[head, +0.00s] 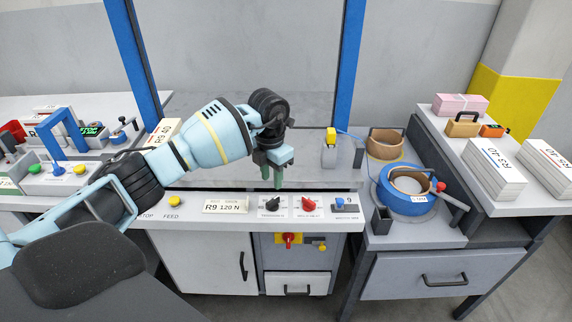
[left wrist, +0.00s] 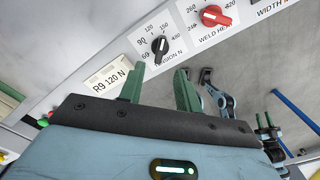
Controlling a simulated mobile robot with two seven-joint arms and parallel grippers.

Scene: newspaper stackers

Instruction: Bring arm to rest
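My left arm (head: 215,138) reaches in from the left over the front of the middle bench. My left gripper (head: 272,180) points down just above the control panel (head: 190,207), near the black tension knob (head: 272,204). In the left wrist view its two green fingers (left wrist: 160,72) stand apart with nothing between them. The tension knob (left wrist: 160,46) and the R9 120 N label (left wrist: 108,77) lie beyond the fingertips. I cannot tell whether the fingers touch anything. My right gripper does not show clearly in either view.
Blue posts (head: 352,70) frame the bench. A red weld-heat knob (head: 308,204) sits right of the tension knob. At right are a blue strap coil (head: 390,196), a brown roll (head: 385,144) and paper stacks (head: 496,170).

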